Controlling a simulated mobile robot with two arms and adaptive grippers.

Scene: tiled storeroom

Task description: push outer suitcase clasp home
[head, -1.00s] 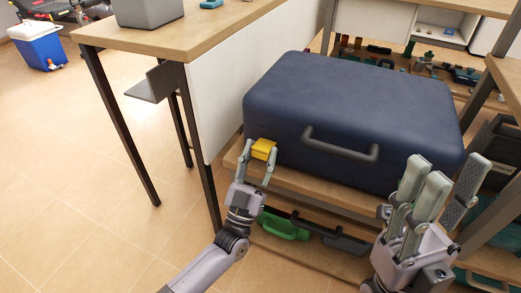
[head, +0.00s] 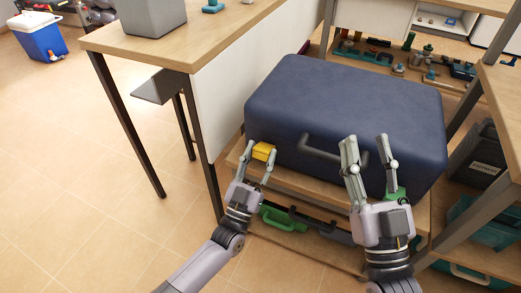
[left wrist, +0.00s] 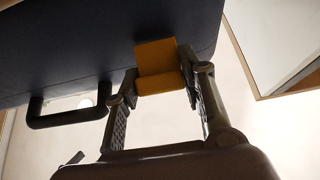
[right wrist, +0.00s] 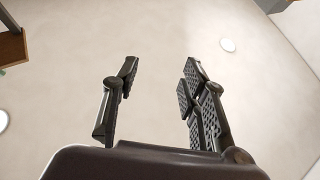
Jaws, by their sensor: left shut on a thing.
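A dark blue suitcase (head: 345,105) lies flat on a wooden shelf, with its handle (head: 322,153) on the front side. A yellow clasp (head: 263,151) is at the left of the suitcase front. My left gripper (head: 258,166) is shut on the yellow clasp, and the left wrist view shows the clasp (left wrist: 158,66) between its fingertips. My right gripper (head: 366,148) is open and empty, upright in front of the suitcase to the right of the handle. A green piece (head: 397,193) is partly hidden behind my right gripper; I cannot tell whether it is a clasp.
A desk (head: 130,40) with a white side panel stands close on the left. A shelf frame (head: 495,90) stands close on the right. Green and grey cases (head: 283,220) lie on the lower shelf. Open tiled floor (head: 90,190) is at the left.

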